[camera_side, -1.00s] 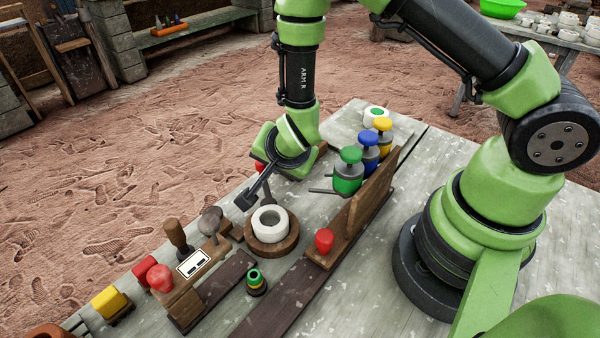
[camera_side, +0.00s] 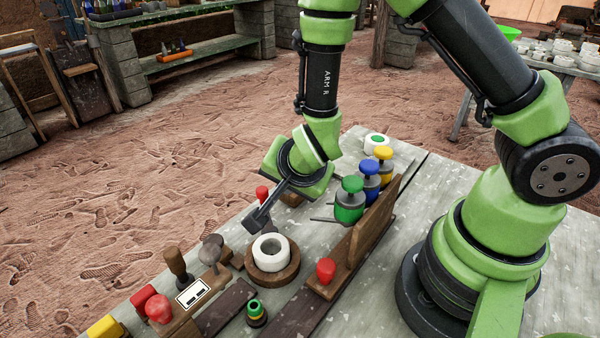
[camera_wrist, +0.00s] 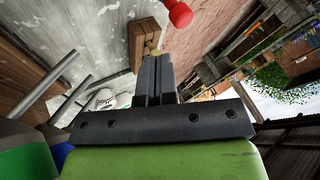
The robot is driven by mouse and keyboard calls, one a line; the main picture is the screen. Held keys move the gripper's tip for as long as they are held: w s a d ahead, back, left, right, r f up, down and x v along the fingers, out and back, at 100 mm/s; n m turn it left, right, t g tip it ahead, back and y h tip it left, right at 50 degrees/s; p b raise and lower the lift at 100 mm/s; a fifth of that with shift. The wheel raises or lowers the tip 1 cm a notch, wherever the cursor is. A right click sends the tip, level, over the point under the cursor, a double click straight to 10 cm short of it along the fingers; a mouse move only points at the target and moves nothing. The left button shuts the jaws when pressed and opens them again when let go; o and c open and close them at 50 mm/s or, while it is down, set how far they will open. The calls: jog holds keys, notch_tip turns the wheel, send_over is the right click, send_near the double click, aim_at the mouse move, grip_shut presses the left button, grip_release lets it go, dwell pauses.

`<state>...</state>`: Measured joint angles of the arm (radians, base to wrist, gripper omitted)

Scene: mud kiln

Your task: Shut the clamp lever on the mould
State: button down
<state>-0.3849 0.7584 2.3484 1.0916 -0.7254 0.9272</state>
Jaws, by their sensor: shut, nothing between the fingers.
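A red knob (camera_side: 262,192) stands on a stem just behind my gripper. It looks like the clamp lever's grip, and it also shows at the top of the wrist view (camera_wrist: 179,13). A wooden block (camera_wrist: 143,38) with a small brass part lies beyond my fingertips and may be the mould; in the side view my wrist mostly hides it (camera_side: 291,200). My gripper (camera_side: 256,222) is shut and empty, pointing down-left. In the wrist view its fingers (camera_wrist: 153,60) lie together, left of and apart from the knob. The lever's pivot is hidden.
A white ring (camera_side: 271,247) sits on a round wooden base just in front of my gripper. A wooden rack (camera_side: 375,225) with green, blue and yellow-topped stamps stands at right. Tools and a red knob (camera_side: 158,308) crowd the near left. Bare bench lies beyond the ring.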

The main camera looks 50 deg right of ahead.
jog(key=shift+s+d+v, duration=0.1)
jog(key=shift+d+v, duration=0.1)
jog(key=shift+v, duration=1.05)
jog(key=shift+s+d+v, duration=0.1)
jog(key=shift+d+v, duration=0.15)
jog(key=shift+v, duration=1)
jog(key=shift+r, duration=0.1)
notch_tip(320, 180, up, 13)
jog(key=s+a+n+t+y, duration=0.1)
jog(key=s+a+n+y, duration=0.15)
jog(key=n+y, duration=0.35)
jog(key=s+d+r+n, duration=0.4)
jog(key=s+r, duration=0.1)
jog(key=s, duration=0.5)
jog(key=shift+n+h, duration=0.3)
jog(key=shift+r, duration=0.1)
